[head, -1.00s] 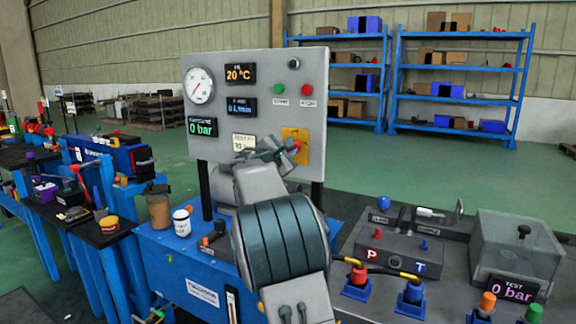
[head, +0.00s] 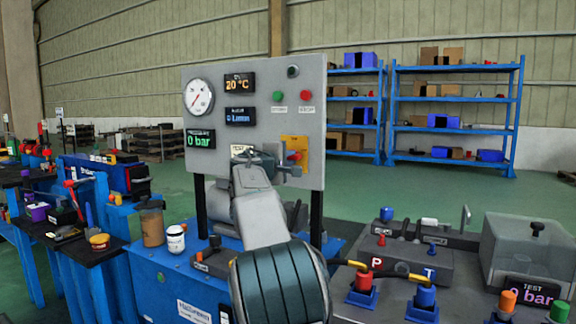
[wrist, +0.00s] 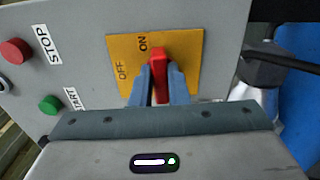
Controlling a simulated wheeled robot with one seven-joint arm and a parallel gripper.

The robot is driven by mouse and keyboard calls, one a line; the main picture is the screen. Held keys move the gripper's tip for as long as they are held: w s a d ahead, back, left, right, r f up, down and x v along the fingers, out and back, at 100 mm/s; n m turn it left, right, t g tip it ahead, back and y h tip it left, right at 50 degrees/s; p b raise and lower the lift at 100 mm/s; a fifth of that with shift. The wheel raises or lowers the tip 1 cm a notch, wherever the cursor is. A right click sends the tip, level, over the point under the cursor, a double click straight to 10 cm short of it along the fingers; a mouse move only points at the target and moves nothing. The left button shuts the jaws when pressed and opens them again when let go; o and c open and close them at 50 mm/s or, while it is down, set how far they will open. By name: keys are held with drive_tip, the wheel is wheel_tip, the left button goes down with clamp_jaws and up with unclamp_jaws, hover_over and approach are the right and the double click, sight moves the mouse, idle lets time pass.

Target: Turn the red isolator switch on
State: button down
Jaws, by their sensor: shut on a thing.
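The red isolator switch (wrist: 159,66) sits on a yellow plate (wrist: 190,50) marked ON and OFF. My gripper (wrist: 159,88) is shut on its red handle, one finger on each side. In the wrist view, the handle stands nearly upright, with its upper end just right of the ON label; the OFF label is farther left. In the head view, the red switch (head: 293,155) shows at the lower right of the grey panel, with my gripper (head: 287,164) against it. My fingers hide part of the handle.
The panel (head: 225,160) also carries a green start button (head: 278,97), a red stop button (head: 305,96), a gauge and displays. In the wrist view, a dark fitting with a cable (wrist: 262,65) is right of the plate. A bench with hoses and a clear box stands at right.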

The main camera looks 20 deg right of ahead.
drive_tip(key=shift+f+m, duration=0.1)
drive_tip(key=shift+m, duration=0.2)
drive_tip(key=c, duration=1.4)
unclamp_jaws()
drive_tip(key=shift+s+d, duration=0.1)
drive_tip(key=b+v, duration=0.1)
drive_tip(key=v, duration=1.2)
drive_tip(key=shift+s+a, duration=0.2)
drive_tip(key=shift+a, duration=0.15)
